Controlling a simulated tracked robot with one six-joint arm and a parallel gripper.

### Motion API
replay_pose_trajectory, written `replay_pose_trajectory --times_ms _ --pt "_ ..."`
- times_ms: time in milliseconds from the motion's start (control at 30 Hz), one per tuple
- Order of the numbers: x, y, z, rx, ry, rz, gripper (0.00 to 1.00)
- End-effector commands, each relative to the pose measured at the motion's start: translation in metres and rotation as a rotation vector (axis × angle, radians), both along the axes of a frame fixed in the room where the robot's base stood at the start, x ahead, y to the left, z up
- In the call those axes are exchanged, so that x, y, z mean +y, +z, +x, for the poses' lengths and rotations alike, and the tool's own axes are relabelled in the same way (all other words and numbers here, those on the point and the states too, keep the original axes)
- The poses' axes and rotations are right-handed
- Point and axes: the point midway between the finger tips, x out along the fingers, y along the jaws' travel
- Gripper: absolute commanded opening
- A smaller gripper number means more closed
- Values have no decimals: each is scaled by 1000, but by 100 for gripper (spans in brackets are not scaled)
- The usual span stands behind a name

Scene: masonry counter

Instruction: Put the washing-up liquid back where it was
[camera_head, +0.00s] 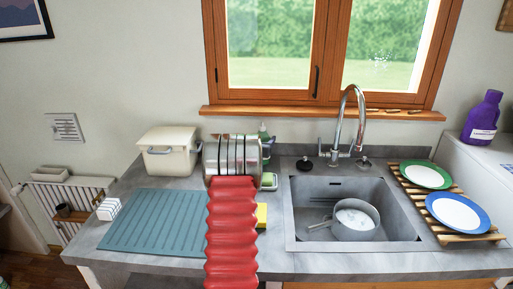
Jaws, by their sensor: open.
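A small bottle with green on it, which looks like the washing-up liquid (263,131), stands at the back of the counter by the wall, left of the tap. Its lower part is hidden behind the metal end of my arm. My gripper (232,158) is at the end of my red ribbed arm, over the counter left of the sink. It is open. Its fingertips are hidden behind its own metal body, and I see nothing held in it. I cannot tell the gap between it and the bottle.
A green dish (269,181) and a yellow sponge (262,215) lie right of my arm. The sink (300,215) holds a pot (355,222). Plates sit on a wooden rack (406,188). A teal mat (150,230) and cream bin (168,148) are left. A purple bottle (482,118) stands far right.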

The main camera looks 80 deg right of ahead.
Motion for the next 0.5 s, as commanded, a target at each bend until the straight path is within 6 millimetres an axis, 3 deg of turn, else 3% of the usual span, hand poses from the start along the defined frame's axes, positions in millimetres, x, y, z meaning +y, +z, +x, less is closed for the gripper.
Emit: replay_pose_trajectory --times_ms 500 --pt "67 11 2 0 1 0 63"
